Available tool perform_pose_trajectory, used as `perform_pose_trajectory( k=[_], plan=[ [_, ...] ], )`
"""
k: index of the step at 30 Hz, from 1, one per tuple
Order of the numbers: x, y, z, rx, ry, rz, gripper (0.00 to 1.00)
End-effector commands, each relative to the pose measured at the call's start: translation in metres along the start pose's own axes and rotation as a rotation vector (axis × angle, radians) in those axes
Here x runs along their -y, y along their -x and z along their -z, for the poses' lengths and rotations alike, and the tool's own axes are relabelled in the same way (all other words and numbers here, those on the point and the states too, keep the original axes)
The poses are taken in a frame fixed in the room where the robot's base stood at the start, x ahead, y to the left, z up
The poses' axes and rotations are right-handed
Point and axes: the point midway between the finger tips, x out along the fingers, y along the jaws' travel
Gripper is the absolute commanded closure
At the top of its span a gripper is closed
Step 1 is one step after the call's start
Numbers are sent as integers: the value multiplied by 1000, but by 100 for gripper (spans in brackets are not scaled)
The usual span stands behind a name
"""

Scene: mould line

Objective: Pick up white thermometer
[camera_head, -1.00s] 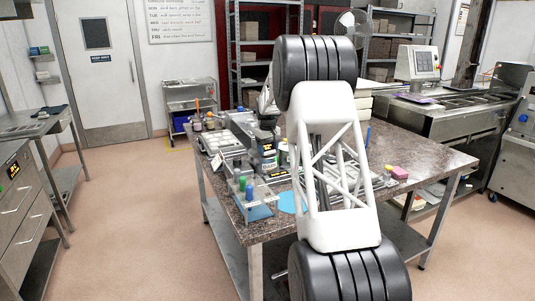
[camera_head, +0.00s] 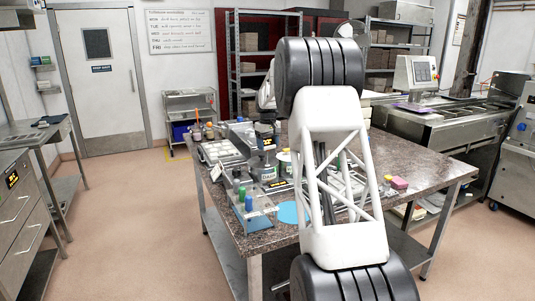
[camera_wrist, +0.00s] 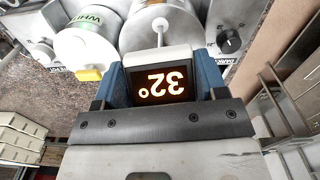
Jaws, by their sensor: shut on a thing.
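The white thermometer (camera_wrist: 162,57) is between the two blue fingers of my gripper (camera_wrist: 162,80) in the wrist view. Its dark display reads 32° in orange and appears upside down. A thin pale probe (camera_wrist: 160,27) sticks out from its far end. The fingers are shut on the sides of the thermometer. In the head view my own arm covers much of the table, and I cannot make out the thermometer there.
A pot labelled white (camera_wrist: 88,48) with a yellow tap (camera_wrist: 89,75) and a box with a black knob (camera_wrist: 229,40) lie beyond the gripper.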

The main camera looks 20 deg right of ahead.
Motion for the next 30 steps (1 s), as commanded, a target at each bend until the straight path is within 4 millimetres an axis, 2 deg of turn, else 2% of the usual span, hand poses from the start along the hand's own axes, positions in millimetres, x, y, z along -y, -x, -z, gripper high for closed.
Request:
perform_pose_trajectory(
  k=[3, 10, 20, 30],
  plan=[
    [0, 20, -1, -2, 0, -1, 62],
    [0, 50, -3, -2, 0, -1, 62],
    [3, 48, -31, 0, -1, 0, 62],
    [9, 48, -76, 0, -1, 0, 62]
  ],
)
